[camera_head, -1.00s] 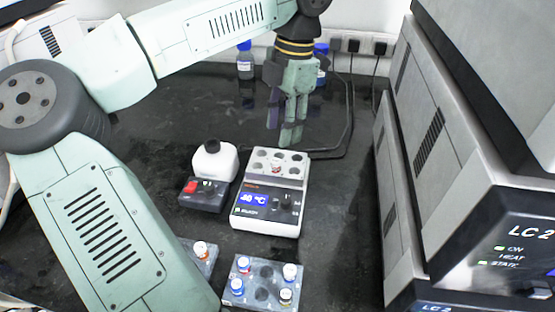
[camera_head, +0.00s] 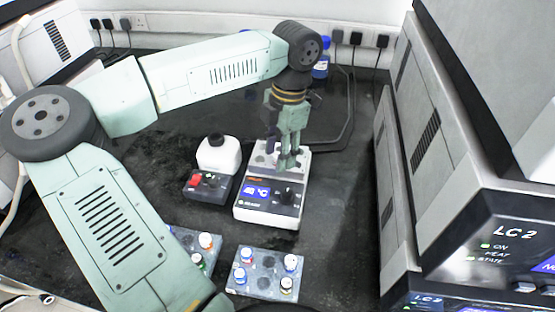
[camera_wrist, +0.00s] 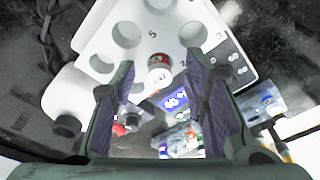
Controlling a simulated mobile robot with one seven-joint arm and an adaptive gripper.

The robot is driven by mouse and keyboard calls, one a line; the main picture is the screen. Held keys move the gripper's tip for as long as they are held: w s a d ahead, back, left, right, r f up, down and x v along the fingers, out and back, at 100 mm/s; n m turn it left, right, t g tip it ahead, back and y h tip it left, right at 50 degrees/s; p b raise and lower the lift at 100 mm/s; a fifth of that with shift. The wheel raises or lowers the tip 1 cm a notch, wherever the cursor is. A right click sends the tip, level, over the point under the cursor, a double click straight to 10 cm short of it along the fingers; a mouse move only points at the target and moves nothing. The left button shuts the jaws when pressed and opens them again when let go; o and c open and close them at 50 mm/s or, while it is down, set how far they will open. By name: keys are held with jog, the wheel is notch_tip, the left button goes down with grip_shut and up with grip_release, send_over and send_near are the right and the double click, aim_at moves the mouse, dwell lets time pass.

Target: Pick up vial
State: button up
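A vial (camera_wrist: 160,70) with a white cap and a red band stands in a hole of the white heater block (camera_wrist: 215,40), seen in the wrist view. The heater block (camera_head: 268,208) also shows in the head view, with a lit blue temperature display. My gripper (camera_head: 284,160) points down just over the block's hole area. In the wrist view my gripper (camera_wrist: 162,88) is open, with one finger on each side of the vial's line and nothing clamped. In the head view the fingers hide the vial.
Two racks with capped vials, one the right rack (camera_head: 265,272), lie in front. Tall LC 2 instrument stacks (camera_head: 480,190) bound the right side. Blue-capped bottles (camera_head: 320,62) stand behind.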

aim_at(276, 155)
jog(key=c, duration=0.9)
jog(key=shift+o, duration=0.2)
jog(key=shift+r, duration=0.1)
jog(key=shift+r+b, duration=0.3)
jog(key=shift+r, duration=0.2)
notch_tip(276, 155, up, 2)
jog(key=shift+r+b, duration=0.1)
jog(key=shift+b, duration=0.4)
jog(key=s+d+b, duration=0.1)
jog(key=s, duration=0.4)
jog(key=s+d+r+b, duration=0.1)
jog(key=s+d, duration=0.1)
jog(key=s, duration=0.2)
jog(key=s+d+b, duration=0.2)
jog(key=s, duration=0.3)
jog(key=shift+s+r, duration=0.3)
jog(key=shift+s, duration=0.05)
jog(key=shift+c, duration=0.2)
jog(key=shift+s, duration=0.35)
jog(key=shift+s, duration=0.1)
